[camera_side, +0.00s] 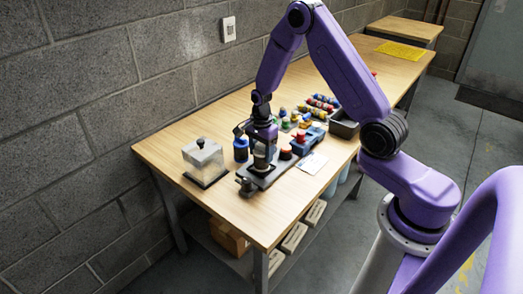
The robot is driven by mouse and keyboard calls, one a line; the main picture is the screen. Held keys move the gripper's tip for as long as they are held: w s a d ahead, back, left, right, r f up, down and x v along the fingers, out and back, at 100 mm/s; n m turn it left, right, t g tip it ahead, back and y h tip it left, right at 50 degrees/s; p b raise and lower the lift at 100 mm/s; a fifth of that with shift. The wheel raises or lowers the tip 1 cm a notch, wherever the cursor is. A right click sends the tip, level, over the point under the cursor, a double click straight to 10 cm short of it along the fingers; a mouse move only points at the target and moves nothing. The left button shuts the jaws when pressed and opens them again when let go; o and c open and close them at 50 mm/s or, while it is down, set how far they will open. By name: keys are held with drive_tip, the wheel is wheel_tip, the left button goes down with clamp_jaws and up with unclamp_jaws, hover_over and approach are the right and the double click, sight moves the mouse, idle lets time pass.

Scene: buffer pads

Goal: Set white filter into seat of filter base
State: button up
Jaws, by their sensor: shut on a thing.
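My gripper (262,150) is at the front part of the wooden table, pointing down over a grey base. It is shut on a small pale thing, which seems to be the white filter (261,160); the fingers cover much of it. The filter base (268,178) is a grey plate with a knob-like fitting at its front left end. The pale thing is at or just above the plate. I cannot tell whether it touches the seat, which is hidden below it.
A clear box with a black knob (204,161) stands left of the base, a blue jar (241,149) behind it. A blue device (307,140) and a white card (311,163) lie right. Several small coloured parts fill the table behind.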

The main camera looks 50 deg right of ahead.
drive_tip(key=shift+f, duration=0.35)
drive_tip(key=o, duration=1.2)
wheel_tip(320, 180, up, 17)
drive_tip(key=s+a+r+n, duration=0.3)
drive_tip(key=s+a+n, duration=0.9)
drive_tip(key=n, duration=0.2)
drive_tip(key=s+n, duration=0.5)
drive_tip(key=s, duration=0.1)
drive_tip(key=s+n, duration=0.6)
drive_tip(key=s, duration=0.1)
drive_tip(key=s+n, duration=0.5)
drive_tip(key=s, duration=0.1)
drive_tip(key=shift+s+a+r+n, duration=0.1)
drive_tip(key=shift+s+a+n, duration=0.05)
drive_tip(key=shift+s+n, duration=0.2)
